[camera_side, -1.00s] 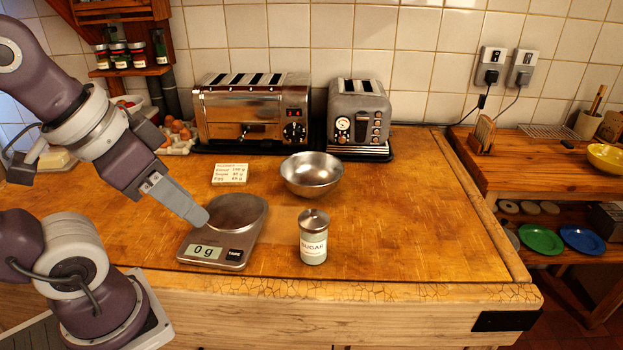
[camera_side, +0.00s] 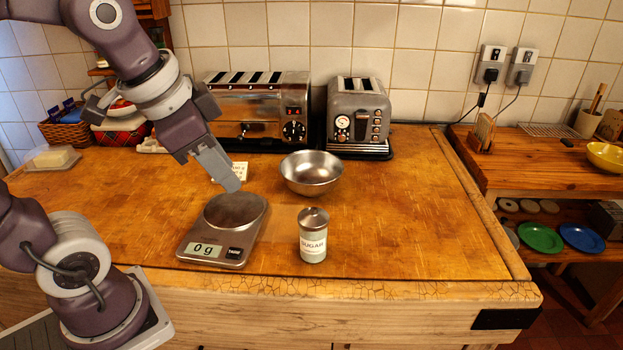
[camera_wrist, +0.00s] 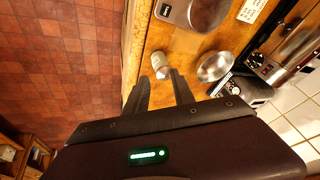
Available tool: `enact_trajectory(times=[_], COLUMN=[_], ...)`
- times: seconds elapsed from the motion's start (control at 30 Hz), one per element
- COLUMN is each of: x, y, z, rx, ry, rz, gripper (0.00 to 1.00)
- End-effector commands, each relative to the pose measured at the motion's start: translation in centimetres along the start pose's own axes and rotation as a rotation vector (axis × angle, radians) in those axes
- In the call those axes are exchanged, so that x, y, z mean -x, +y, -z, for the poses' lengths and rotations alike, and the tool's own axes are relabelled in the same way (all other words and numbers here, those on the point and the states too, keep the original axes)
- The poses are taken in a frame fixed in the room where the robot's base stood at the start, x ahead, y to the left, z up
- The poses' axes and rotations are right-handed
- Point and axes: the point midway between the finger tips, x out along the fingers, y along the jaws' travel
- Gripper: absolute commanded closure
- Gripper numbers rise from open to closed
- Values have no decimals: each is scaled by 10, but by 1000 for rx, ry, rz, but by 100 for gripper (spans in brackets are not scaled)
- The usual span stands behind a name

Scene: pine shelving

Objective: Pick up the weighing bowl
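The weighing bowl (camera_side: 312,175), a shiny steel bowl, stands upright and looks empty on the wooden counter, right of the scale. It also shows in the wrist view (camera_wrist: 214,67), to the right of my fingertips. My gripper (camera_side: 232,186) is in the air above the back of the scale, left of the bowl and apart from it. In the wrist view my gripper's two fingers (camera_wrist: 159,77) stand apart with nothing held between them. The kitchen scale (camera_side: 208,250) has a bare round plate and reads 0 g.
A sugar jar (camera_side: 313,246) stands in front of the bowl. A large toaster (camera_side: 252,112) and a smaller toaster (camera_side: 360,120) line the wall behind it. A note card (camera_side: 240,170) lies partly hidden behind my gripper. The counter right of the bowl is clear.

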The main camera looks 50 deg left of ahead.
Motion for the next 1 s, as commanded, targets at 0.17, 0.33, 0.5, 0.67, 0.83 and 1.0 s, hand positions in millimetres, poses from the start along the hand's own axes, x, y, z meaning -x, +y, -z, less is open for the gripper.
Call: enact_trajectory(times=[0.17, 0.33, 0.5, 0.67, 0.83, 1.0], x=[-92, -194, -247, -268, -299, -321], y=[-85, -155, -185, -186, -184, -183], z=[73, 88, 81, 77, 75, 73], rx=[-527, -939, -1131, -1161, -1160, -1159], ry=[-97, -106, -88, -85, -86, -86], rz=[-36, -112, -147, -154, -155, -152], gripper=[70, 70, 70, 70, 70, 70])
